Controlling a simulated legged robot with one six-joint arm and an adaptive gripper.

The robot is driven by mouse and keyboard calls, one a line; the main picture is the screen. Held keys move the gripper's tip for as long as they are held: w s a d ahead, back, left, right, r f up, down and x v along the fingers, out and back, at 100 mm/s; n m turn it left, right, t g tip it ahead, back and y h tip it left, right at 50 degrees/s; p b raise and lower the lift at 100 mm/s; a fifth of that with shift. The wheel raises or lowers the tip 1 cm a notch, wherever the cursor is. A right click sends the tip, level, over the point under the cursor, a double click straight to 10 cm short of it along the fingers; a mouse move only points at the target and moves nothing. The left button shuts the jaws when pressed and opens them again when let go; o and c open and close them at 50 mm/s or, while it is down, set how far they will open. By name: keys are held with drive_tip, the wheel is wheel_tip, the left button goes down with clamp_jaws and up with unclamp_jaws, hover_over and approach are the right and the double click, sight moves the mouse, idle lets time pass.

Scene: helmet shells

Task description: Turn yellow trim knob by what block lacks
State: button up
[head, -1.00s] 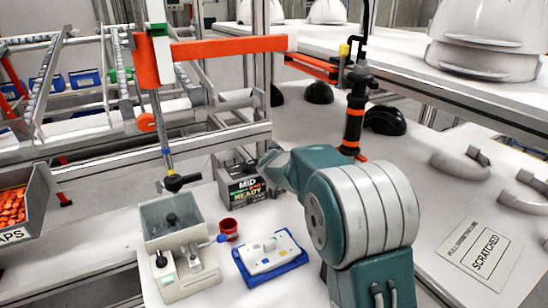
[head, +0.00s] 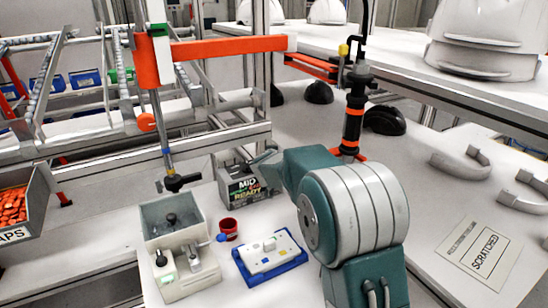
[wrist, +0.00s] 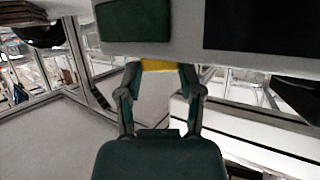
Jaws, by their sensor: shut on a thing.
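The yellow trim knob (wrist: 157,65) shows in the wrist view as a yellow patch under the edge of a grey panel (wrist: 180,50). The fingers of my gripper (wrist: 159,70) are on either side of it and shut on it. The knob's pointer or marks cannot be seen. In the head view, a grey box (head: 229,198) has a dark display with "MID" and a green "READY"; other text is too small to read. My arm covers the knob there. A white block (head: 268,256) with small coloured patches lies on a blue tray (head: 274,279).
A red cup (head: 228,230) stands left of the tray. A grey fixture with an open bin (head: 178,245) is further left, under a hanging tool (head: 175,182). A black and orange column (head: 353,125) stands behind my arm. A "SCRATCHED" card (head: 483,255) lies at right.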

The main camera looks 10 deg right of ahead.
drive_tip(key=shift+w+a+m+g+h, duration=0.1)
drive_tip(key=shift+m+g+h, duration=0.15)
drive_tip(key=shift+m+h, duration=0.4)
drive_tip(key=shift+a+m+g+h, duration=0.15)
drive_tip(key=shift+m+g+h, duration=0.15)
drive_tip(key=shift+m+h, duration=0.35)
drive_tip(key=shift+w+a+m+g+h, duration=0.1)
drive_tip(key=shift+m+g+h, duration=0.15)
drive_tip(key=shift+m+h, duration=0.35)
drive_tip(key=o, duration=1.1)
drive_tip(key=shift+o, duration=0.2)
drive_tip(key=shift+s, duration=0.1)
drive_tip(key=v, duration=1.2)
drive_tip(key=shift+a, duration=0.2)
